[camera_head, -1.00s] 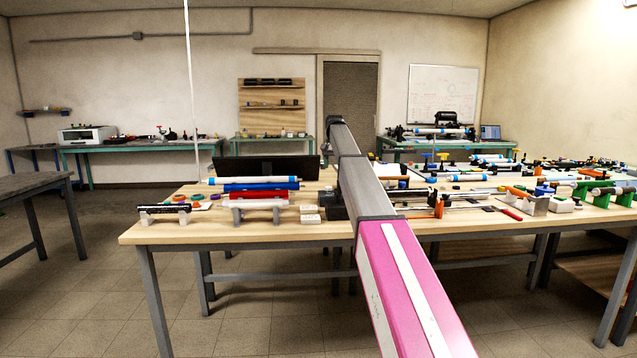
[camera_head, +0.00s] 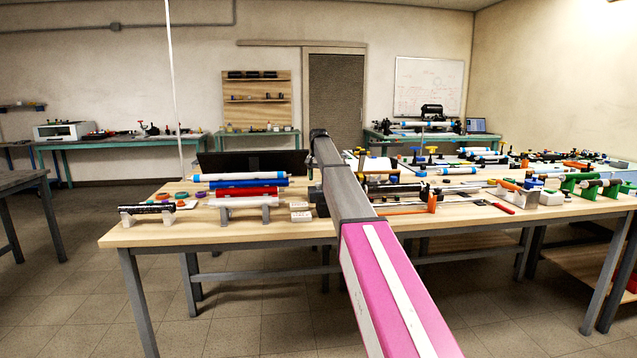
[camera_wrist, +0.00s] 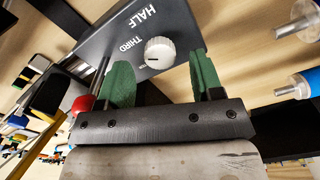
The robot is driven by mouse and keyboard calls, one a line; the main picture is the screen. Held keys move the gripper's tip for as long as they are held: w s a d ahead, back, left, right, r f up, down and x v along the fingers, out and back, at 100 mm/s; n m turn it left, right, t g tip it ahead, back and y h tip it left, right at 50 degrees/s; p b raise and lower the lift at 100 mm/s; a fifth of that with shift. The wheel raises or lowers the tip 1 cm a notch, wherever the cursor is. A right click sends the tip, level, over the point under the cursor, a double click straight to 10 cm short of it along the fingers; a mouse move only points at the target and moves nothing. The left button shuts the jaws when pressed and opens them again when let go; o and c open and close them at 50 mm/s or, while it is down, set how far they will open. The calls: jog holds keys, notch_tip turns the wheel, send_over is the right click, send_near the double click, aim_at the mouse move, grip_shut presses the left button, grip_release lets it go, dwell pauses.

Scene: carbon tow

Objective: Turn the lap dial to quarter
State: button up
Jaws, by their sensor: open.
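The lap dial is a pale ribbed knob (camera_wrist: 160,53) on a dark grey panel (camera_wrist: 97,46) in the wrist view. The words HALF and THIRD are printed in white beside it, and no QUARTER label shows. A short dark mark shows on the knob's face, but I cannot tell which label it points to. My gripper (camera_wrist: 161,75) has green fingers, spread apart and empty. In the picture the knob appears between and just beyond the fingertips, with no clear contact. In the head view my arm hides the gripper and the dial.
The wooden workbench (camera_head: 160,235) holds blue, red and white rolls (camera_head: 240,190) left of my arm, with a black roll on a stand (camera_head: 148,208) near the left end. Tools and a grey bracket (camera_head: 513,196) lie to the right. Two silver-ended rods (camera_wrist: 300,85) show at right in the wrist view.

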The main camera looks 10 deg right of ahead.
jog(key=shift+f, duration=1.05)
jog(key=c, duration=0.9)
jog(key=shift+n, duration=0.3)
jog(key=n, duration=1.1)
jog(key=shift+n, duration=0.4)
jog(key=o, duration=0.9)
